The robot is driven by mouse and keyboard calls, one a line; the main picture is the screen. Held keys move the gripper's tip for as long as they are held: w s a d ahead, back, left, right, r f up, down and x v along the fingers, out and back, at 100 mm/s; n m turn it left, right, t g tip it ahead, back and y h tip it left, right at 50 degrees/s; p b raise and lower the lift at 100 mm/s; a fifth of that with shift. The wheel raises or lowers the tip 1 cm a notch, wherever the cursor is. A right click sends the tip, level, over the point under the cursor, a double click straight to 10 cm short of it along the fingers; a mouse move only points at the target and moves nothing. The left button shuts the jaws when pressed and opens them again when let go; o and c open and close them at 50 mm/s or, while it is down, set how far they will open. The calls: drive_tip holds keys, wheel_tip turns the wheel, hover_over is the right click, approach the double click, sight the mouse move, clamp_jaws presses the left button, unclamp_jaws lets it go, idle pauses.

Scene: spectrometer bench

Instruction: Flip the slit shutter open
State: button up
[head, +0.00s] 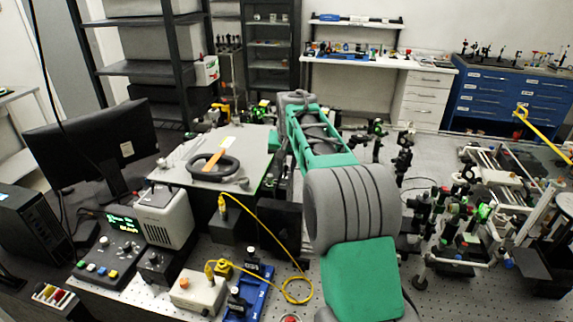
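I cannot make out the slit shutter in the head view; it is hidden or too small to tell. A large box with a flat grey-green top (257,149) stands left of my arm, and a black ring (203,171) with an orange strip (215,160) lies on it. My green and grey arm reaches from the bottom middle away past the right side of this box. Its far visible part is a grey joint beside the box's far right corner. My gripper's fingers do not show.
A control box with a green display (117,222), a beige unit (166,216) and a cream box (197,291) with a yellow cable (262,222) stand at the front left. Optics mounts (452,215) crowd the right. Some perforated bench (428,150) is bare behind them.

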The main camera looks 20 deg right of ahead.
clamp_jaws()
